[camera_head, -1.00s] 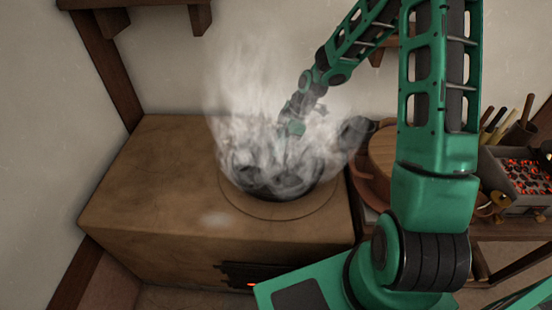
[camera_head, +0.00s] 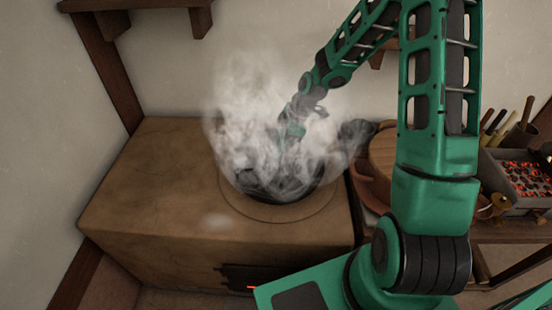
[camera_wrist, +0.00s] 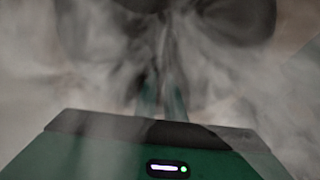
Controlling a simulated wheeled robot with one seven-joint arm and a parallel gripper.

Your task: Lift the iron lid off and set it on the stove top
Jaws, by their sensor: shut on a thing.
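The clay-coloured stove (camera_head: 150,195) fills the left and middle of the head view. A dark round pot (camera_head: 290,193) sits at the right of its top, wrapped in thick steam. My gripper (camera_head: 283,150) points down into the steam above the pot. In the wrist view my gripper's fingers (camera_wrist: 163,90) are close together, shut on the iron lid's handle as far as the steam lets me see. Dark parts that look like the iron lid (camera_wrist: 235,18) show beyond the fingers. The lid's rim, and any gap between lid and pot, are hidden.
The stove top left of the pot is bare. A bench right of the stove holds a round wooden board (camera_head: 383,150), a brazier of glowing coals (camera_head: 525,175) and several handled tools. A wooden shelf (camera_head: 130,4) juts from the wall at upper left.

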